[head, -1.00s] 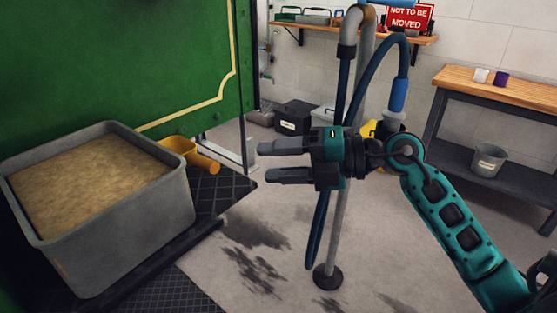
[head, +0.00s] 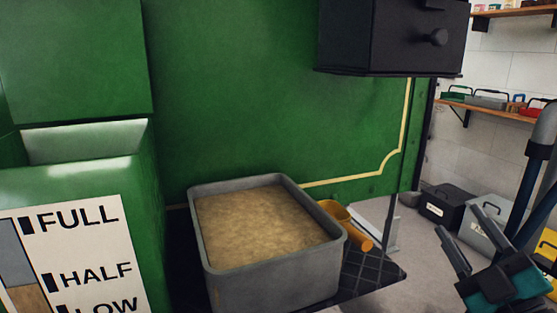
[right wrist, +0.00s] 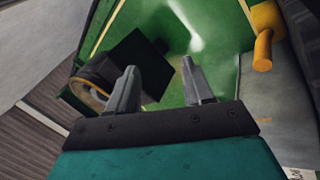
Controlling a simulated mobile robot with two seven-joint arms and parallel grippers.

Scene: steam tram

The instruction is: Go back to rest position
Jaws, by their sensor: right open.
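My right gripper (head: 472,244) is at the lower right of the head view, its two grey fingers pointing up and apart. It is open, with nothing between the fingers. The right wrist view shows the same open fingers (right wrist: 162,88) in front of green tram surfaces, touching nothing that I can see. My left gripper is in neither view.
A grey bin of sand (head: 285,291) stands on a black tread plate (head: 380,273), with a yellow scoop (head: 345,222) beside it. The green tram wall (head: 270,100) fills the back.

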